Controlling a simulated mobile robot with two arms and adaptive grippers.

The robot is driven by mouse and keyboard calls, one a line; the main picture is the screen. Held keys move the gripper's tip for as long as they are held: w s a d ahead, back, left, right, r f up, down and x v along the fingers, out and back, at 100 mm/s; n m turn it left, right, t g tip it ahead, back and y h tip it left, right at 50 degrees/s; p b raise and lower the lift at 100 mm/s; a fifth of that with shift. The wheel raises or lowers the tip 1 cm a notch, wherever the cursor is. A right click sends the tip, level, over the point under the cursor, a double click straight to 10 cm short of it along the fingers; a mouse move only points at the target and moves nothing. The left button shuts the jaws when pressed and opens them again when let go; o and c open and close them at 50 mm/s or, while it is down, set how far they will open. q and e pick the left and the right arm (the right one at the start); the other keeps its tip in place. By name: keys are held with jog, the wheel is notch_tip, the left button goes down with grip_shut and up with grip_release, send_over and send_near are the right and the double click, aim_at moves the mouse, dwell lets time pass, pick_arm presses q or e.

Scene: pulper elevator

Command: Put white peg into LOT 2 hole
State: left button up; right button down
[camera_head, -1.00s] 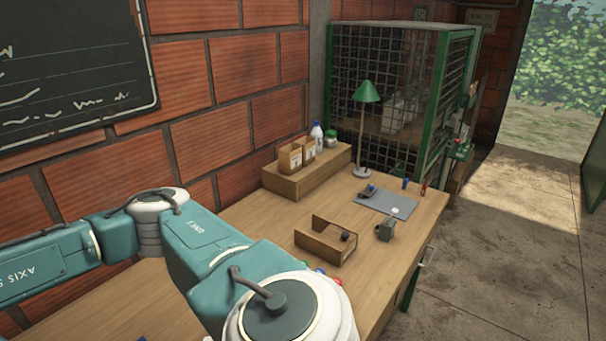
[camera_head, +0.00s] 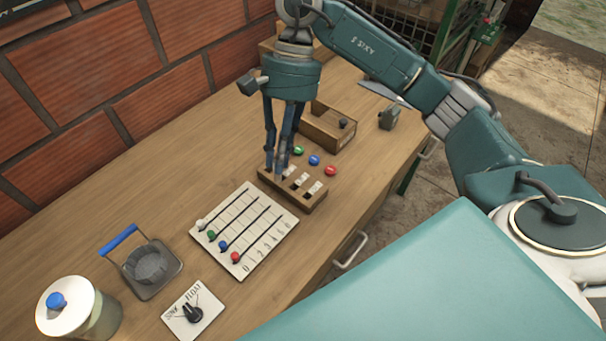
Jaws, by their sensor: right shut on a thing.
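My right gripper (camera_head: 276,174) reaches down from the top with its fingers together at the left end of a small wooden block (camera_head: 312,203). The block has dark holes and small white labels, too small to read, so I cannot tell which hole is LOT 2. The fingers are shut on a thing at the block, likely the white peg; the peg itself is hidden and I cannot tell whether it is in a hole. Behind the block lie a green peg (camera_head: 298,150), a blue peg (camera_head: 314,160) and a red peg (camera_head: 330,170). My left gripper is out of view.
A white slider board (camera_head: 270,240) with coloured beads lies in front of the block. A SINK/FLOAT dial plate (camera_head: 212,312), a blue-handled device (camera_head: 166,282) and a lidded jar (camera_head: 100,322) stand at lower left. A wooden tray (camera_head: 320,137) stands behind the pegs.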

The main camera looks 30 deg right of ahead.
jog(key=w+d+r+m+t+y, duration=0.1)
jog(key=w+d+r+m+t, duration=0.25)
jog(key=d+m, duration=0.4)
jog(key=f+p, duration=0.2)
jog(key=f, duration=0.4)
jog(key=w+f+m+p, duration=0.1)
jog(key=f+p, duration=0.1)
jog(key=f, duration=0.5)
jog(key=f+m+p, duration=0.1)
jog(key=f+p, duration=0.1)
jog(key=f, duration=0.5)
jog(key=shift+w+a+t, duration=0.2)
jog(key=shift+a+t, duration=0.05)
jog(key=shift+a, duration=0.1)
jog(key=shift+f, duration=0.2)
jog(key=shift+f+b, duration=0.2)
jog(key=shift+b, duration=0.1)
jog(key=c, duration=1.7)
grip_release()
